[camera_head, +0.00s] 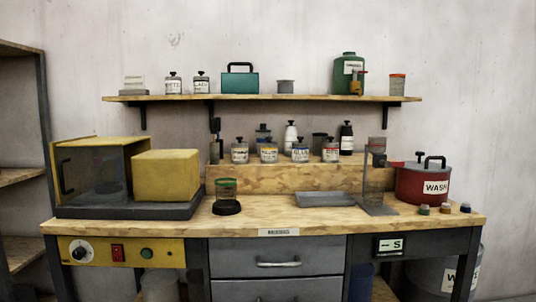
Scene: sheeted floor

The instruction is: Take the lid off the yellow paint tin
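A row of small labelled tins with dark knobbed lids stands on the wooden riser at the back of the bench. The tin second from the left (269,153) has a yellowish label and seems to be the yellow paint tin; its print is too small to read surely. Its lid (269,141) appears to be on. A tin (240,153) stands to its left and a blue-labelled tin (300,153) to its right, with small gaps between. A red-labelled tin (331,153) is farther right. My gripper is not in view.
A yellow machine (105,170) fills the bench's left side. Bottles (291,136) stand behind the tins. A shelf (260,98) hangs above.

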